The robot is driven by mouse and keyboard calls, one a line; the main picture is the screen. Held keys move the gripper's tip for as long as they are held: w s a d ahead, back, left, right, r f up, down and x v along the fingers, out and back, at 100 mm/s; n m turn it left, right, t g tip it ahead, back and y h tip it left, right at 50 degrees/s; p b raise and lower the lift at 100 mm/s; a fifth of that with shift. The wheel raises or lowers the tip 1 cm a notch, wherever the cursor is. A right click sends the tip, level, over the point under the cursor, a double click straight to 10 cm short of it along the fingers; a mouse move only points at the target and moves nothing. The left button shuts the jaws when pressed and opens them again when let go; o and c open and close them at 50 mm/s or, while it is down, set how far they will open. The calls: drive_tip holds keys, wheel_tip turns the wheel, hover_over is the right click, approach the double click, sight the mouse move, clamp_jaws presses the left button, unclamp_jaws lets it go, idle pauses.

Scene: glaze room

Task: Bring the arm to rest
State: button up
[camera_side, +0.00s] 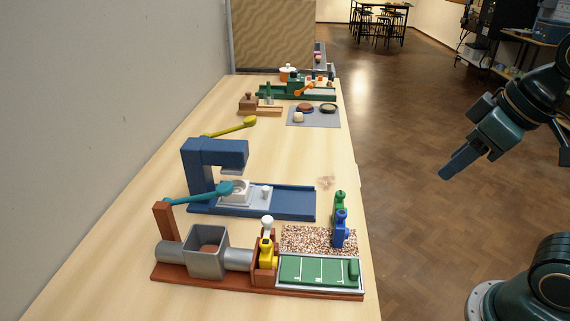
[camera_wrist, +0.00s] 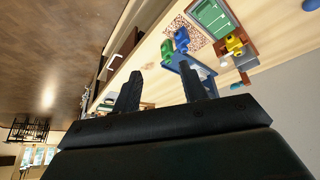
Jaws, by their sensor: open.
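My gripper (camera_side: 459,163) is in the side view at the right, up in the air over the floor, off the table's right edge. It points down and to the left and touches nothing. In the wrist view my gripper (camera_wrist: 163,88) shows its two dark fingers apart with nothing between them. The wooden table (camera_side: 110,262) lies to the left of it, with a clear gap of floor between.
A brown-framed device with a green panel (camera_side: 318,271), blue (camera_side: 341,228) and green (camera_side: 340,200) bottle-like pieces, and a blue press (camera_side: 200,165) stand on the table. A yellow-handled tool (camera_side: 232,128) and a grey mat (camera_side: 313,122) lie farther back. Open floor surrounds my gripper.

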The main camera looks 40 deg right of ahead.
drive_tip(key=shift+s+d+f+m, duration=0.3)
drive_tip(key=shift+s+f+m, duration=0.3)
drive_tip(key=shift+s, duration=0.2)
